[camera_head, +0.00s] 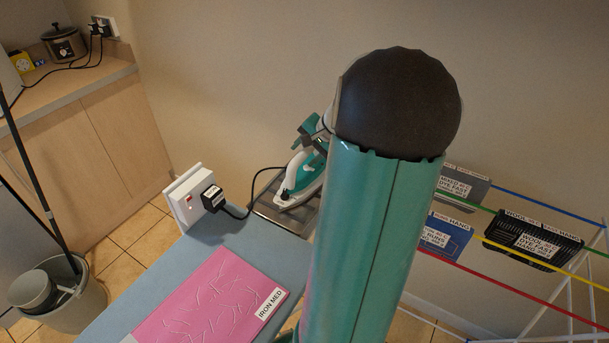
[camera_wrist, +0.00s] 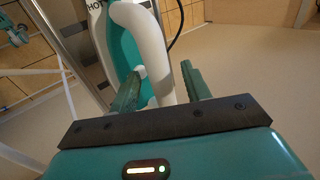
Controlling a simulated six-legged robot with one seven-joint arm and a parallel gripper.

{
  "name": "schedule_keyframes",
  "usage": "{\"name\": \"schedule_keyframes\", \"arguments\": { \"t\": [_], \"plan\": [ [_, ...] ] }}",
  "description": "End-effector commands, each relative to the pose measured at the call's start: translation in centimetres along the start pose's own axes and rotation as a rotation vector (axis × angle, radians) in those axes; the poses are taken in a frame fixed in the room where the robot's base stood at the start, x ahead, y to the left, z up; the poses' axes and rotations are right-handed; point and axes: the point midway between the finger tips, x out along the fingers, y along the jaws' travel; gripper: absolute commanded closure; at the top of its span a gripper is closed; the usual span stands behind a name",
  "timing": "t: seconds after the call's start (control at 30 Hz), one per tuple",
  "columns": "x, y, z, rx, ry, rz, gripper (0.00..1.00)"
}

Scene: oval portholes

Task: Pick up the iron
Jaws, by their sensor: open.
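The white and teal iron (camera_head: 300,180) stands on the grey metal rest (camera_head: 268,207) at the far end of the blue ironing board (camera_head: 205,255). My own arm hides its right part in the head view. In the wrist view the iron (camera_wrist: 123,45) shows close up, with a label reading "HOT" and its white handle (camera_wrist: 150,50) curving down between my fingers. My gripper (camera_wrist: 160,82) is open, one teal finger on either side of the handle. I cannot tell whether either finger touches it.
A pink cloth (camera_head: 210,295) labelled "IRON MED" lies on the board. A white socket post (camera_head: 186,197) with a black plug and cord stands beside the iron. A drying rack (camera_head: 535,270) with coloured lines is at right. A grey bin (camera_head: 62,295) is at left.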

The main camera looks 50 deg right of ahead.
Motion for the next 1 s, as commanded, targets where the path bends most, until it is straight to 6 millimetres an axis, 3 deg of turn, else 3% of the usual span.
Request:
{"name": "schedule_keyframes", "arguments": {
  "t": [0.1,0.37,0.6,1.0],
  "plan": [
    [1.39,0.04,-0.08,0.001,-0.001,0.0,0.53],
    [1.65,0.0,-0.06,0.0,0.0,0.0,0.53],
    [1.64,0.01,-0.05,0.0,0.0,0.0,1.0],
    [1.65,0.01,-0.04,0.0,-0.001,0.001,1.0]
  ]
}}
